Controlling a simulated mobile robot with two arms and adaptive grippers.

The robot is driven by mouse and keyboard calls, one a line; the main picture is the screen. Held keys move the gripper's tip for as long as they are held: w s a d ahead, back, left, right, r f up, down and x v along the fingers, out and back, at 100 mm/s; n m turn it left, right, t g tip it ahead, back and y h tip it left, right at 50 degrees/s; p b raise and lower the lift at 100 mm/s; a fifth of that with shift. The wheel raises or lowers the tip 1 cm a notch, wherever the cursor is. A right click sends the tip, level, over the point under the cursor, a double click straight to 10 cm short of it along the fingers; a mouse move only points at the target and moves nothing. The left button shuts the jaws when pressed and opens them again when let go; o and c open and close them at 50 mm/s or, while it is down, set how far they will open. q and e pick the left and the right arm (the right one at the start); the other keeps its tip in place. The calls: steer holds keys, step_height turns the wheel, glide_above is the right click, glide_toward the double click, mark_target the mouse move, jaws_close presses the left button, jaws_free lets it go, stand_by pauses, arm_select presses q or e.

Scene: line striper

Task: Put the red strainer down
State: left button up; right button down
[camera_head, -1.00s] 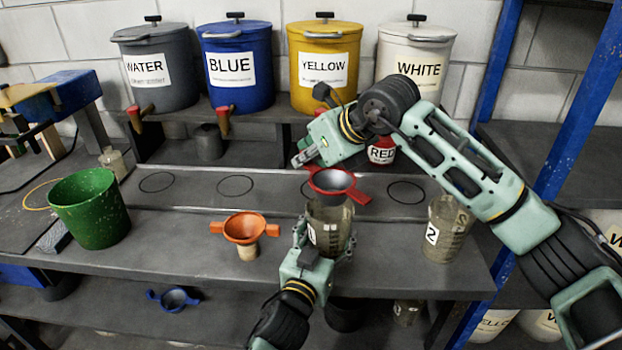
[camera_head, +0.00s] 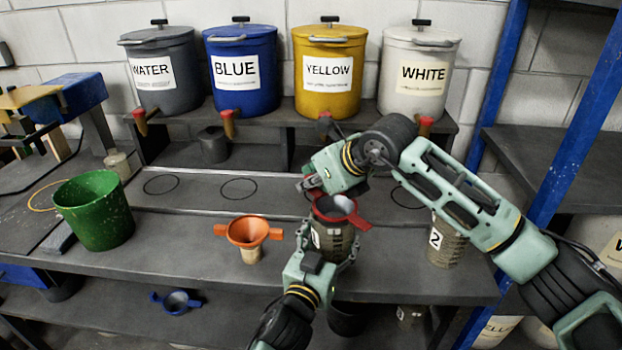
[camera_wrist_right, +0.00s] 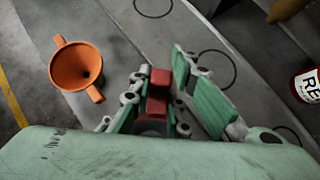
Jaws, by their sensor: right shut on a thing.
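The red strainer (camera_head: 352,219) is at the mouth of the dark, see-through cup (camera_head: 334,240) in the head view, its bowl over the rim. I cannot tell whether it rests fully on the rim. My right gripper (camera_head: 311,186) is shut on one red handle of the strainer. The right wrist view shows that handle (camera_wrist_right: 158,82) between the fingers, with the bowl mostly hidden by my gripper. My left gripper (camera_head: 334,262) has its fingers on both sides of the cup. Whether they press on it is unclear.
An orange strainer (camera_head: 248,231) stands to the left, and a green bucket (camera_head: 95,212) farther left. Labelled paint buckets line the back shelf (camera_head: 265,115). A blue strainer (camera_head: 176,301) lies on the lower shelf.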

steer(key=c, duration=1.7)
jaws_free()
steer(key=shift+f, duration=0.1)
steer(key=shift+o, duration=0.2)
steer(key=shift+r, duration=0.35)
steer(key=v, duration=1.2)
steer(key=shift+r, duration=0.25)
steer(key=shift+s, duration=0.1)
arm_select(q)
steer(key=o, duration=1.2)
